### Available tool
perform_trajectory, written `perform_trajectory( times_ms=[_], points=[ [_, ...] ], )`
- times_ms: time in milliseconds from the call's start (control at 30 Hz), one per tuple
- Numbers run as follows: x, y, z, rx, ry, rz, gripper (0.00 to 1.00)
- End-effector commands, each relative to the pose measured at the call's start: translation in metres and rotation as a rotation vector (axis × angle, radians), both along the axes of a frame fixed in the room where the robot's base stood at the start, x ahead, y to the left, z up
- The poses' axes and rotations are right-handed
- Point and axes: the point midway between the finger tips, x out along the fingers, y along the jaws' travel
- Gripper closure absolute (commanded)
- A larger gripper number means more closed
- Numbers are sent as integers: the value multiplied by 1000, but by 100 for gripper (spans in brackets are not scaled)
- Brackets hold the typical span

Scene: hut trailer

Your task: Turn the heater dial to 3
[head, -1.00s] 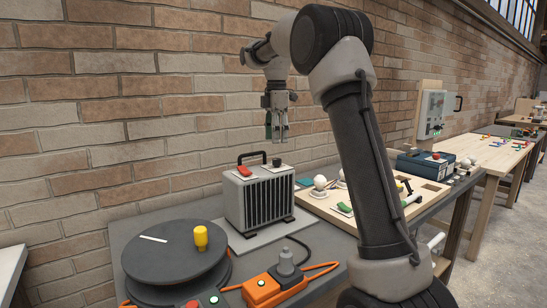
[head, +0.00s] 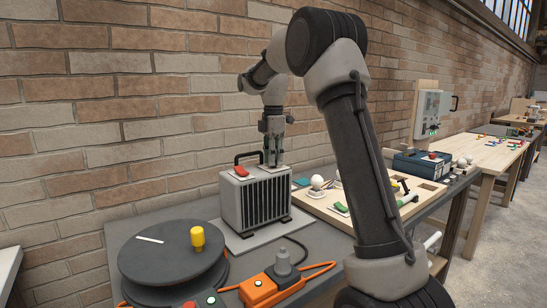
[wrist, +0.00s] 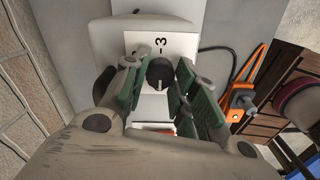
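The grey heater (head: 232,203) with black front slats stands on a light plate on the bench in the head view. My gripper (head: 272,163) points straight down over its top, at the right end. In the wrist view the dark round dial (wrist: 160,73) sits between the tips of my gripper (wrist: 158,75), beside a white label (wrist: 143,42) with a dash and a "3". My fingers are open, one on each side of the dial, with gaps showing. Which way the dial points is not clear. In the head view my gripper hides the dial.
A red switch (head: 240,171) and a black handle (head: 247,156) are on the heater's top. A dark turntable (head: 165,258) with a yellow knob and an orange socket box (head: 258,290) are in front. The brick wall (head: 130,130) is close behind.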

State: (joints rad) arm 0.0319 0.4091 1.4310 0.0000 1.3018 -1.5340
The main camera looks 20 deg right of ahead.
Motion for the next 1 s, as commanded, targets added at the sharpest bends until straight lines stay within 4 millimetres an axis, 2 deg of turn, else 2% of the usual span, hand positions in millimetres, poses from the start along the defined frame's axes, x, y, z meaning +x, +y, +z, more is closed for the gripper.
perform_trajectory(
  times_ms=[33,100,467,667,1000],
  points=[
    [0,0,0,0,0,0,87],
    [0,0,0,0,0,0,97],
    [0,0,0,1,-1,-49,97],
    [0,0,0,1,-1,-167,97],
    [1,1,1,2,-1,-477,97]
  ],
)
